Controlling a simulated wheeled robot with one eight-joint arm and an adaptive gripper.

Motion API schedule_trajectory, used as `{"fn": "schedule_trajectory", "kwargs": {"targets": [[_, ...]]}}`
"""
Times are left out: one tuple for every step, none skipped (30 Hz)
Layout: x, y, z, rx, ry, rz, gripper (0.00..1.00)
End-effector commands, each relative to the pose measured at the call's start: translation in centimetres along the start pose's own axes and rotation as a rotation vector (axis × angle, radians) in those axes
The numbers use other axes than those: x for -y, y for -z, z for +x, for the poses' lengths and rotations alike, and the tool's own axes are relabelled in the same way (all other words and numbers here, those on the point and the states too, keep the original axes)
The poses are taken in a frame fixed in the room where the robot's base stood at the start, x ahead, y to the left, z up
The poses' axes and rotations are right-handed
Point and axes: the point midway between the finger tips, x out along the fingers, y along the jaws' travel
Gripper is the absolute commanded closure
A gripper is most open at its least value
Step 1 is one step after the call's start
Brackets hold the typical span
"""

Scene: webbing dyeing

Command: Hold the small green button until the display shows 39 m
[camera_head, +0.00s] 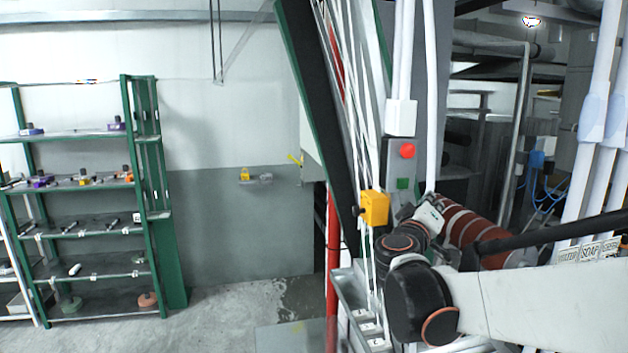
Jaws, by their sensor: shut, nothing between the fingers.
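A grey control box (397,168) is fixed to the machine's post, right of the picture's middle. It bears a round red button (407,151) and, below that, a small green button (403,183). I can make out no display with a number. My arm comes in from the right, and its black and orange wrist joints are below the control box. The fingers of my gripper do not show; they seem hidden behind these joints. I cannot tell whether anything touches the green button, but its face is in plain view.
A yellow box (374,208) sits on the machine left of my wrist. A reddish-brown roller (470,228) lies right behind it. White strands and a slanted frame rise beside the control box. A green shelf rack (131,150) stands at the left, with free floor (225,320) between.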

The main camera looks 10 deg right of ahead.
Motion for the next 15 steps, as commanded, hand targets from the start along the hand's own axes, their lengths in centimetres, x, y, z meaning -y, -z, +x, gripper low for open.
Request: {"fn": "schedule_trajectory", "kwargs": {"targets": [[0.4,0.3,0.5,0.0,0.0,0.0,1.0],[0.6,0.5,0.7,0.0,0.0,0.0,1.0],[0.9,0.7,1.1,0.0,0.0,0.0,1.0],[1.1,0.9,1.4,0.0,0.0,0.0,1.0],[1.3,1.1,1.6,0.0,0.001,0.0,1.0],[1.6,1.4,2.0,0.0,0.001,0.0,1.0],[1.8,1.7,2.3,0.0,0.001,0.0,1.0],[2.0,1.9,2.6,0.0,0.001,0.0,1.0],[2.2,2.1,3.0,-0.001,0.001,0.0,1.0],[2.4,2.4,3.2,-0.001,0.001,0.0,1.0],[2.6,2.5,3.5,-0.001,0.001,0.0,1.0],[2.9,2.8,3.8,-0.001,0.001,0.0,1.0],[3.1,2.9,4.0,-0.001,0.001,0.0,1.0],[3.2,3.0,4.2,-0.001,0.001,0.0,1.0],[3.4,3.2,4.5,-0.001,0.001,0.0,1.0]]}}
